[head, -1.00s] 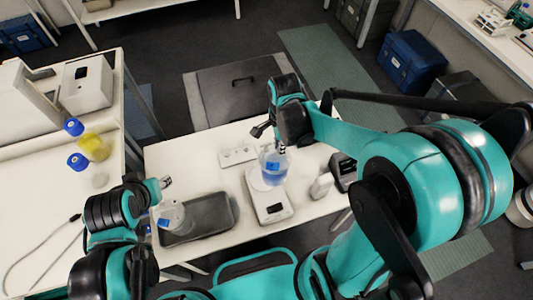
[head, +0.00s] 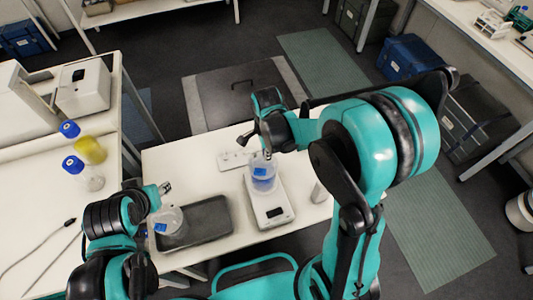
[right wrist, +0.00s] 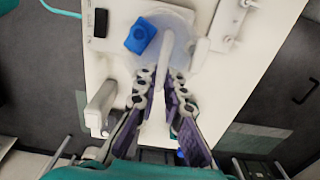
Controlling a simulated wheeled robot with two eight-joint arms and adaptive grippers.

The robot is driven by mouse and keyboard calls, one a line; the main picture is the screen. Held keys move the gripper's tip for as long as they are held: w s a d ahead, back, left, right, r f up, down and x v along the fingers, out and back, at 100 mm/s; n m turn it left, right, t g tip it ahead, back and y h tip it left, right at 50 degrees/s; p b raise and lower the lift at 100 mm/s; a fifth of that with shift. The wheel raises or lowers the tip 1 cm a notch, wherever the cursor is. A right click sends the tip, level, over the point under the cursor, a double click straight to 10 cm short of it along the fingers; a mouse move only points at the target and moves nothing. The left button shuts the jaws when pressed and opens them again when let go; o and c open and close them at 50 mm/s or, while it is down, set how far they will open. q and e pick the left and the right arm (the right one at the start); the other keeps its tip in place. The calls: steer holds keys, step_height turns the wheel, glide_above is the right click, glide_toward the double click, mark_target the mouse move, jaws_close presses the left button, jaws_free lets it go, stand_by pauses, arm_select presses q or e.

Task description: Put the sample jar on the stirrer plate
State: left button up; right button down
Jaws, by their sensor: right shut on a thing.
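My right gripper (head: 264,153) is shut on the jar's upper part from the back. In the right wrist view the fingers (right wrist: 161,80) close near the jar (right wrist: 172,20), whose blue label faces up-left. My left gripper (head: 165,188) is at the left, above a second clear jar (head: 168,220); its finger opening is too small to judge.
A dark tray (head: 215,222) lies left of the stirrer plate, with the second jar at its left end. Blue-capped bottles (head: 90,150) stand on the left bench.

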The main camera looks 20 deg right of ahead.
steer(key=c, duration=2)
jaws_free()
steer(key=shift+f, duration=0.15)
steer(key=shift+c, duration=0.2)
steer(key=o, duration=0.4)
steer(key=shift+r, duration=0.5)
step_height(320, 180, up, 11)
steer(key=p, duration=0.3)
steer(key=s+d+r+n+t, duration=0.1)
steer(key=s+n+t, duration=0.1)
steer(key=n, duration=0.4)
steer(key=s+d+r+n+t, duration=0.1)
steer(key=s+r+n+t, duration=0.1)
steer(key=s+n, duration=0.3)
steer(key=s+d+r+n+t, duration=0.1)
steer(key=s+r+n+t, duration=0.1)
steer(key=n, duration=0.4)
steer(key=shift+s+d+n+t, duration=0.15)
steer(key=shift+s+n+t, duration=0.15)
steer(key=shift+s+t, duration=0.35)
